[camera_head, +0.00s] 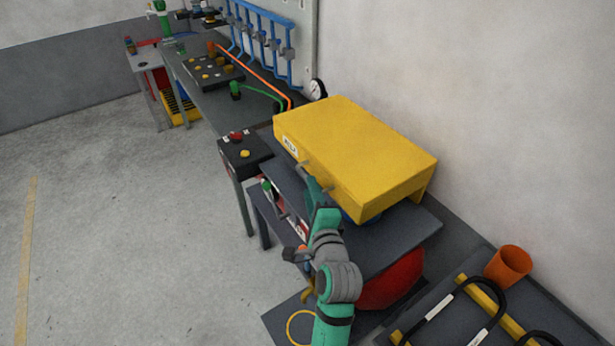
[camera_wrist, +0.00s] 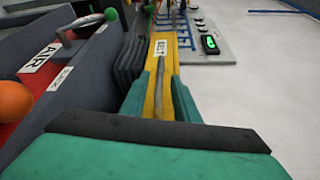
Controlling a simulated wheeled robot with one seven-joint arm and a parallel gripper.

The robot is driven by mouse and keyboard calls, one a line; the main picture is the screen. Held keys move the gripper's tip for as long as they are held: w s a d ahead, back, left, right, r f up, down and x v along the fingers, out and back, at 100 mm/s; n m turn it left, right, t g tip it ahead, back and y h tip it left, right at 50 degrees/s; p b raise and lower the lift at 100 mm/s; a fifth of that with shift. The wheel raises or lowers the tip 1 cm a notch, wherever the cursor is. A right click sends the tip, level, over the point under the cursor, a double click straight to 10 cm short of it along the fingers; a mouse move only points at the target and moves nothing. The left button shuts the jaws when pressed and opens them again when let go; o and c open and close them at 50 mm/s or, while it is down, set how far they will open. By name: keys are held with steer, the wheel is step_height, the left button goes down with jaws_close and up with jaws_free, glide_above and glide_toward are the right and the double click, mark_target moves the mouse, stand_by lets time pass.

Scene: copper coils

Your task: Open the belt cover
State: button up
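The belt cover (camera_head: 365,150) is a yellow box-shaped lid that looks closed over the machine on the dark bench. A grey bar handle (camera_head: 318,174) is on its front side. My gripper (camera_head: 311,184) is at this handle. In the wrist view, my green fingers (camera_wrist: 161,92) stand apart on either side of the grey handle (camera_wrist: 162,78). Some yellow of the cover (camera_wrist: 168,44) shows between fingers and handle, so they look open around it. The cover's label (camera_wrist: 160,47) lies just beyond the fingertips. Contact with the handle cannot be told.
A black button box (camera_head: 244,153) stands left of the cover. A red tank (camera_head: 393,281) is under the bench. An orange cup (camera_head: 509,263) and black hoops stand at the lower right. A wall is close behind; the floor (camera_head: 120,220) at left is clear.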

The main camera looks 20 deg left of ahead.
steer(key=x, duration=0.5)
steer(key=shift+w+a, duration=0.2)
steer(key=shift+w, duration=0.1)
jaws_close()
